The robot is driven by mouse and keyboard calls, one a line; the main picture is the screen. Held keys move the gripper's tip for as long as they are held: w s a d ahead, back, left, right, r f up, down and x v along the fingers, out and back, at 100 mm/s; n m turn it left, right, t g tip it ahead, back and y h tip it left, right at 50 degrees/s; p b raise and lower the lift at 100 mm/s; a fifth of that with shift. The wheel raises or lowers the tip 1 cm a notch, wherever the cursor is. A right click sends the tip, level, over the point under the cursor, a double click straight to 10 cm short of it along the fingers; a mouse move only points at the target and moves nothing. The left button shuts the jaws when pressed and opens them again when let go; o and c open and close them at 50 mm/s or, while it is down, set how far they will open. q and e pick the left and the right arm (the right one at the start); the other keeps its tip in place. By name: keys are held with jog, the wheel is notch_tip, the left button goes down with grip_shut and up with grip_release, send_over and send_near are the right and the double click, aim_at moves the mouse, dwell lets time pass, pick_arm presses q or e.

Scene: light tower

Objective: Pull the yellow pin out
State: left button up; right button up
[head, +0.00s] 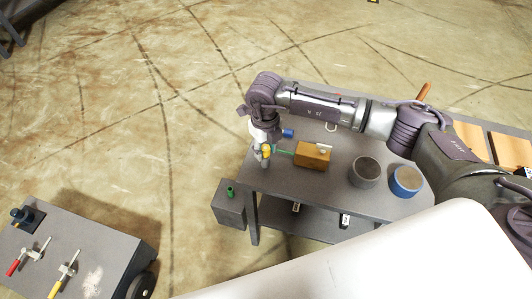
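My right arm comes in from the right, and its gripper (262,150) points down at the left end of the dark grey table. A small yellow piece (267,149) shows at the fingers and may be the yellow pin. It is too small to tell whether the fingers are shut on it. A thin green rod (284,152) lies between this spot and an orange-yellow block (312,155) with a pale lever on top. The gripper is just left of the block, apart from it. My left gripper is not in view.
A grey-topped can (364,171) and a blue can (405,181) stand on the table (330,187) at right. A blue piece (288,133) is near the gripper. A grey box (229,205) adjoins the table's left end. A dark cart (103,243) with red- and yellow-handled levers stands lower left.

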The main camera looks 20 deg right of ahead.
grip_shut()
jog(key=shift+r, duration=0.4)
jog(key=shift+r+p, duration=2.5)
jog(key=shift+r, duration=1.15)
